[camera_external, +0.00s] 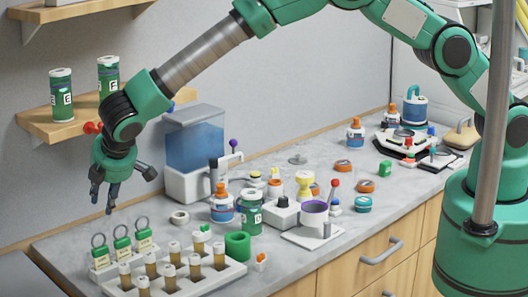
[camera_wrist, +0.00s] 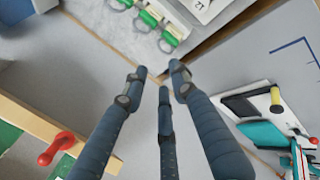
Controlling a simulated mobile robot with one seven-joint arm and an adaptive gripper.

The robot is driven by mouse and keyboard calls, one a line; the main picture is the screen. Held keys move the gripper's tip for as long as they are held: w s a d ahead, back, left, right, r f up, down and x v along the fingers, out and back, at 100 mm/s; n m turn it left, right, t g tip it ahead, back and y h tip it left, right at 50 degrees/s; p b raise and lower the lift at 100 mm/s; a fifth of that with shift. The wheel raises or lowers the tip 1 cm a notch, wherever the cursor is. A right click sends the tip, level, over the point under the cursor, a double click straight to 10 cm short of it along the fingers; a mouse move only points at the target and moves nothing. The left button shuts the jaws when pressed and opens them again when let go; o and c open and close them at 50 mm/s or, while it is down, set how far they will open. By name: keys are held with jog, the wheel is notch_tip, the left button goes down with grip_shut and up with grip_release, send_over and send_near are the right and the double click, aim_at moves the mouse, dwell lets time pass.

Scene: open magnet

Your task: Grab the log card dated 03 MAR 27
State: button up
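My three-fingered gripper (camera_external: 112,194) hangs in the air above and behind the cards. Its fingers (camera_wrist: 160,78) are spread open and empty, apart from the cards.
A green ring (camera_external: 237,246) and a labelled jar (camera_external: 249,216) are further right. A wall shelf (camera_external: 75,124) with jars and a red knob (camera_external: 92,128) is close to my wrist.

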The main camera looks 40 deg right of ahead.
jog(key=shift+f, duration=0.15)
jog(key=p, duration=0.1)
send_near(100, 233)
jog(key=shift+x, duration=1.35)
jog(key=shift+w, duration=0.15)
jog(key=shift+p+x, duration=0.8)
jog(key=shift+x, duration=1.7)
grip_shut()
